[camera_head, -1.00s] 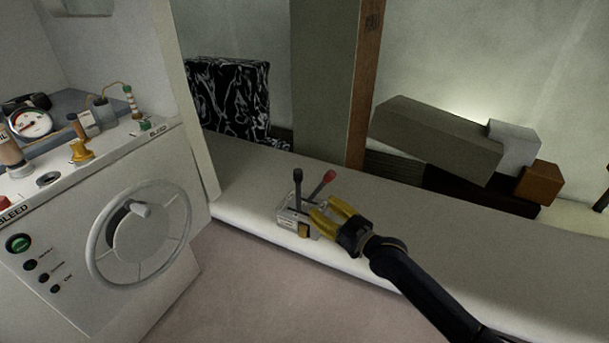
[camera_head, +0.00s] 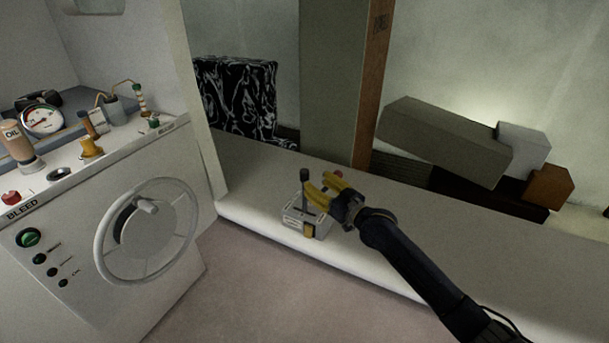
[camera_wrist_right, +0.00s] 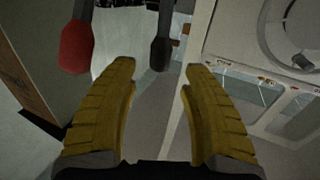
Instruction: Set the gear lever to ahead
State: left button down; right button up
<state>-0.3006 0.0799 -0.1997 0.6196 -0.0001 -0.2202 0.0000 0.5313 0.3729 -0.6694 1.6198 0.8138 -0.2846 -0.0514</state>
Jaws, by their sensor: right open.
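A small light control box (camera_head: 297,217) with two levers stands on the front part of the bench. One lever has a black knob (camera_head: 304,175), the other a red knob (camera_head: 338,174), partly hidden behind my gripper. I cannot read which is the gear lever. My right gripper (camera_head: 317,188) is open, its yellow fingers at the levers above the box. In the right wrist view, the black knob (camera_wrist_right: 160,53) lies just beyond the gap between the fingertips (camera_wrist_right: 159,68). The red knob (camera_wrist_right: 76,46) is outside the gap, beyond the left finger. My left gripper is not in view.
A white console with a handwheel (camera_head: 147,231), gauge (camera_head: 41,120) and oil bottle (camera_head: 16,141) stands at left. A wooden-edged post (camera_head: 368,85) rises behind the box. Grey, white and brown blocks (camera_head: 445,140) lie at right. The bench right of the box is clear.

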aim_at(307, 176)
jog(key=shift+x, duration=3.25)
jog(key=shift+c, duration=0.2)
grip_shut()
